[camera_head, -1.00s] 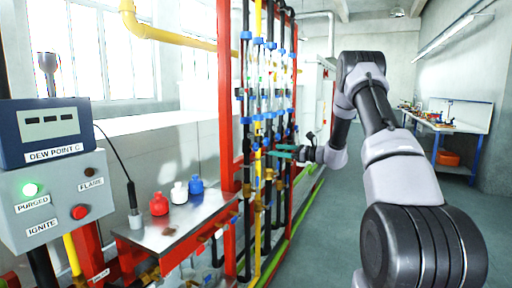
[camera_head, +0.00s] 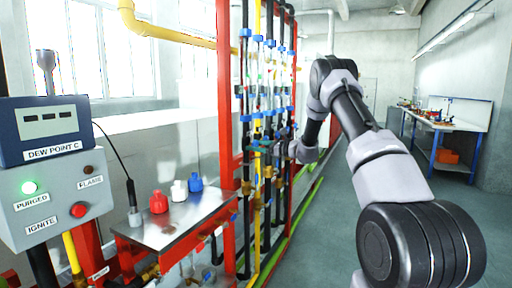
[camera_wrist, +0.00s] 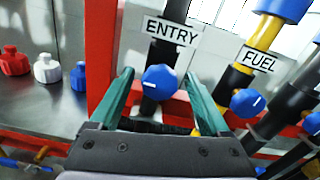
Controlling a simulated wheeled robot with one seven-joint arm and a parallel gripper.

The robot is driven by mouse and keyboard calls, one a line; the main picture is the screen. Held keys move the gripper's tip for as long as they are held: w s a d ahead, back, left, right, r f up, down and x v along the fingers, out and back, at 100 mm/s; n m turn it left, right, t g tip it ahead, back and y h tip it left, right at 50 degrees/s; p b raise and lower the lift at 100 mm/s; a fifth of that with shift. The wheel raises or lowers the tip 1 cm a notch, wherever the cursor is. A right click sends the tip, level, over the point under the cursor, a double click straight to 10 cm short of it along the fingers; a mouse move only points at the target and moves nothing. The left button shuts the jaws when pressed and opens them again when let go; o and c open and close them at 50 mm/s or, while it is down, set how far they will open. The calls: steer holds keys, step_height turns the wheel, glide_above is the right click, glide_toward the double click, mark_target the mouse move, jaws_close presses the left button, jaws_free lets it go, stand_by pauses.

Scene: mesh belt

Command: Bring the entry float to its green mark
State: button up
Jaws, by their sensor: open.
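My gripper (camera_wrist: 160,95) is open, with two green fingers spread on either side of a blue knob (camera_wrist: 159,82) in the wrist view. The knob has a white pointer line and sits below the ENTRY label (camera_wrist: 172,32) on a dark pipe. Whether the fingers touch the knob I cannot tell. In the head view my gripper (camera_head: 268,147) is at the pipe rack, partly lost among the pipes. The entry float and its green mark cannot be made out in the wrist view, and the flow tubes in the head view are too small to tell apart.
A blue FUEL knob (camera_wrist: 247,102) on a yellow pipe is close to the right finger. A red post (camera_wrist: 101,50) stands close on the left. A metal shelf (camera_head: 172,222) holds red, white and blue bottles. The control box (camera_head: 52,200) shows a green PURGED light.

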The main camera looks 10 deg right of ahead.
jaws_close()
steer(key=shift+n, duration=0.3)
steer(key=n, duration=0.3)
steer(key=shift+n, duration=2.6)
jaws_free()
